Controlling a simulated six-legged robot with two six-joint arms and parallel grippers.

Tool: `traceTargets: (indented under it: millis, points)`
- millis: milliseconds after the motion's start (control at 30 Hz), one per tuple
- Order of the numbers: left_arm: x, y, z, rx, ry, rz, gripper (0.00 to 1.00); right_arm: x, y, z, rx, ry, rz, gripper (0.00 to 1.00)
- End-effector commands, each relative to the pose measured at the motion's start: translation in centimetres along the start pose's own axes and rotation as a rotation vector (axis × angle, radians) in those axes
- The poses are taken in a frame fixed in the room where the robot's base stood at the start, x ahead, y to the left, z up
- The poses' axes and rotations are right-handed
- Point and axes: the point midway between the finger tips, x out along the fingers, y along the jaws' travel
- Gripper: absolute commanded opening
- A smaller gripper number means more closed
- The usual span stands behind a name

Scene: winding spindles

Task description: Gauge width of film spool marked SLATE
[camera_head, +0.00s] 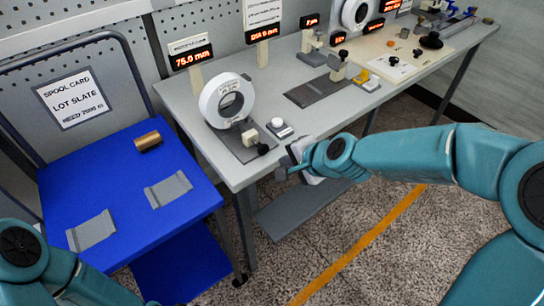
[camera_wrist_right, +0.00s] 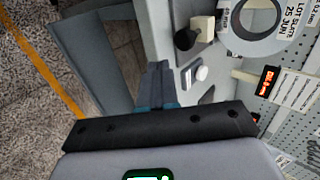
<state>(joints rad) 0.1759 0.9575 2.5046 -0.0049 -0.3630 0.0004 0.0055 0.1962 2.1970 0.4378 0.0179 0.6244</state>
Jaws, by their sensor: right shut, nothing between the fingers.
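A white ring-shaped film spool (camera_head: 209,103) stands upright on a grey gauge fixture (camera_head: 229,147) at the bench's near left end. In the right wrist view the spool (camera_wrist_right: 234,40) bears a label reading LOT SLATE 25 JUN. A cream block (camera_head: 250,138) with a black knob (camera_head: 263,149) sits at the fixture's front. A white round button on a grey base (camera_head: 280,128) is beside it. An orange-lit display (camera_head: 191,58) behind reads 75.0 mm. My right gripper (camera_head: 289,160) is shut and empty, at the bench's front edge, apart from the button. My left gripper is out of view.
A blue cart (camera_head: 130,205) at left carries a brown cylinder (camera_head: 148,141), two grey pads and a card (camera_head: 73,98) reading SPOOL CARD LOT SLATE. More fixtures and displays line the bench (camera_head: 330,120) to the right. A grey lower shelf (camera_head: 300,215) lies below.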

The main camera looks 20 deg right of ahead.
Motion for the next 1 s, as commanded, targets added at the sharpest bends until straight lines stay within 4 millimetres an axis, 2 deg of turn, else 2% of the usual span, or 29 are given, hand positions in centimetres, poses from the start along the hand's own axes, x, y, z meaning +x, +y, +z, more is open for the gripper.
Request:
traceTargets:
  millis: [33, 133, 200, 400, 1000]
  points:
    - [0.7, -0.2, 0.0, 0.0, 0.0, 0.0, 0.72, 1.4, 0.3, 0.1, 0.0, -0.003, 0.003, 0.0]
    - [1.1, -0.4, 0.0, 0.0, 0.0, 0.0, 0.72, 3.4, 0.2, 0.2, -0.001, -0.001, 0.003, 0.0]
    - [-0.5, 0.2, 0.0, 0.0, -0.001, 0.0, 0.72, 3.6, -1.4, 0.3, -0.002, -0.004, 0.001, 0.0]
    - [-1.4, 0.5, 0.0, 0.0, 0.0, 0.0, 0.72, 5.2, -2.6, 0.3, 0.001, -0.001, 0.0, 0.0]
    - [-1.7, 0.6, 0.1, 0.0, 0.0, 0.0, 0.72, 5.9, -3.1, 0.3, -0.001, -0.001, 0.0, 0.0]
